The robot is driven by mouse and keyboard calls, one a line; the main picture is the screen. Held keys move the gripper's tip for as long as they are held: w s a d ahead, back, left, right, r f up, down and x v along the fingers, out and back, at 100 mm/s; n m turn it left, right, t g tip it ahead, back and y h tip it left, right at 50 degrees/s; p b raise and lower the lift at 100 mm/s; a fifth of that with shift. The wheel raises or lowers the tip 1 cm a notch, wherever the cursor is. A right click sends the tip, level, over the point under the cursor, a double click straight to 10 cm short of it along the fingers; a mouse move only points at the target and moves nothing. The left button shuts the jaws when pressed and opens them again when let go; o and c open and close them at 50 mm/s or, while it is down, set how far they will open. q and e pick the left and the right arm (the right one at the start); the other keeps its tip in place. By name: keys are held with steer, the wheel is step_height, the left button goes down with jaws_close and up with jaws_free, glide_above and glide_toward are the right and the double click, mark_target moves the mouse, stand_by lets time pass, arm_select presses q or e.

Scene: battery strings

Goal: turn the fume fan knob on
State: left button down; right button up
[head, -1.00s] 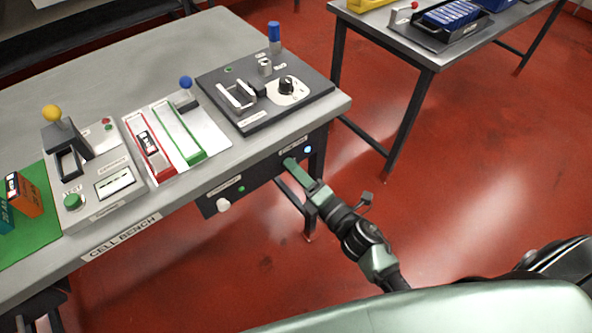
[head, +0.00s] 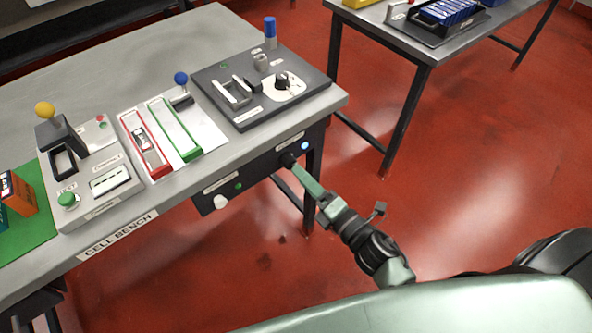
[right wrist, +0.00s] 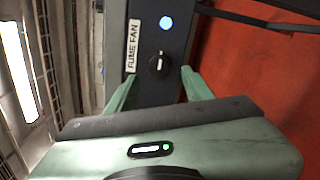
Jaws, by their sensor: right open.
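The fume fan knob (head: 288,159) is a round black knob on the dark front panel under the bench top. In the right wrist view the knob (right wrist: 159,65) has a white mark running roughly parallel to the text of the FUME FAN label (right wrist: 133,46). A blue light (right wrist: 166,22) beside it is lit and also shows in the head view (head: 305,145). My right gripper (head: 297,168) is open just in front of the knob. In the right wrist view its fingers (right wrist: 160,76) stand either side of the knob's line, apart from it and empty. My left gripper is out of view.
The same panel carries a white knob (head: 221,202) and a green light (head: 238,186). Control boxes and levers stand on the cell bench (head: 130,205) above. A bench leg (head: 313,180) is close to my right gripper. Open red floor lies to the right.

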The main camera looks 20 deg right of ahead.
steer(key=shift+v, duration=1.55)
steer(key=s+d+f+m+g+h, duration=0.1)
steer(key=s+f+m+g+h, duration=0.2)
steer(key=f, duration=0.6)
steer(key=s+d+f+m+g+p, duration=0.1)
steer(key=s+d+f+m, duration=0.1)
steer(key=f+m, duration=0.5)
steer(key=s+d+f+m+g+h, duration=0.1)
steer(key=s+f+m+g+h, duration=0.15)
steer(key=f, duration=0.85)
steer(key=s+f+m+g, duration=0.3)
steer(key=s+f, duration=0.3)
steer(key=s, duration=0.3)
steer(key=s+d+f+m+g+p, duration=0.1)
steer(key=s+f+m+g, duration=0.2)
steer(key=s+f, duration=0.3)
steer(key=s+d+f+m+g, duration=0.1)
steer(key=s+f+m+g, duration=0.2)
steer(key=s, duration=1)
step_height(320, 180, down, 3)
steer(key=shift+f+m+h, duration=0.1)
steer(key=shift+m+h, duration=0.25)
steer(key=shift+m, duration=0.6)
